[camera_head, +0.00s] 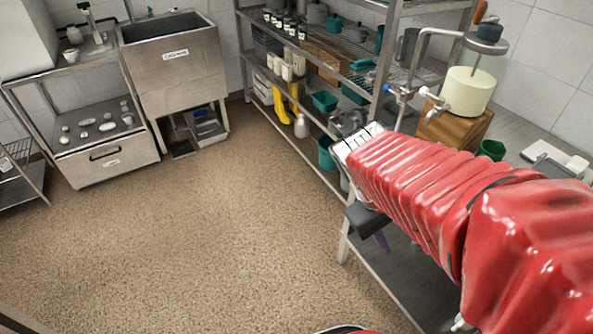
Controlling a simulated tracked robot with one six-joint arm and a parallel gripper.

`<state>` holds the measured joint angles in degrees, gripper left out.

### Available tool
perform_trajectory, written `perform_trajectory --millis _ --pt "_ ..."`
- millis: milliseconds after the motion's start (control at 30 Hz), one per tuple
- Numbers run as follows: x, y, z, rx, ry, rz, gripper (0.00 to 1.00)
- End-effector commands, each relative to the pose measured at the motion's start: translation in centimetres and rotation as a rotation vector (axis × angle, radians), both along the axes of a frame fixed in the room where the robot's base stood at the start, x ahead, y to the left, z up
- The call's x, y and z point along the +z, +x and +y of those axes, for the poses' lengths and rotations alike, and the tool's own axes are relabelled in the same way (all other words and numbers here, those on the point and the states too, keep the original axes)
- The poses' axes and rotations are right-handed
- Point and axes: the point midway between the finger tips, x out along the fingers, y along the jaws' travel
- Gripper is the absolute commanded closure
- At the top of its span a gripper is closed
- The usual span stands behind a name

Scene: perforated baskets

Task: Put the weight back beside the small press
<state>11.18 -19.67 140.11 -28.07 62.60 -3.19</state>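My arm in its red sleeve reaches in from the right over the bench. My gripper's fingers do not show; they are hidden past the sleeve's end. A press-like stand on the right bench has a cream cylinder (467,92) on a wooden block (455,129). A dark round piece (487,35) sits on the rod above it and looks like a weight. A smaller lever-like metal device (95,28) stands on the far-left table. I cannot tell which is the small press, and I cannot single out the task's weight.
A steel rack (335,100) with pots and tubs stands in the middle back, left of the bench. A sink unit (176,55) is at the back left. Several pale stones (108,126) lie on the low cabinet at left. The brown floor (200,240) is clear.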

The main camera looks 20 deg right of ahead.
Motion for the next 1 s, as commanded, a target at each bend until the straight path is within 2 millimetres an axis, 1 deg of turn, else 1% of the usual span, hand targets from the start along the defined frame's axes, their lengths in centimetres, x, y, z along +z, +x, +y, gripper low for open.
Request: perform_trajectory --millis 33,167,300,400,500,600,700,1000 --pt "0.6 0.5 1.3 0.003 0.028 -0.058 0.63" --pt "1.8 1.6 4.9 0.001 0.116 -0.198 0.63" --pt "3.4 2.5 8.7 0.0 0.221 -0.345 0.63" --pt "4.9 3.0 11.4 0.004 0.301 -0.444 0.63" --pt "6.2 3.3 13.6 0.005 0.371 -0.523 0.63" --pt "7.1 3.3 15.0 0.007 0.417 -0.571 0.63" --pt "7.4 3.4 15.5 0.006 0.436 -0.59 0.63" --pt "7.4 3.4 15.6 0.005 0.437 -0.59 0.63"
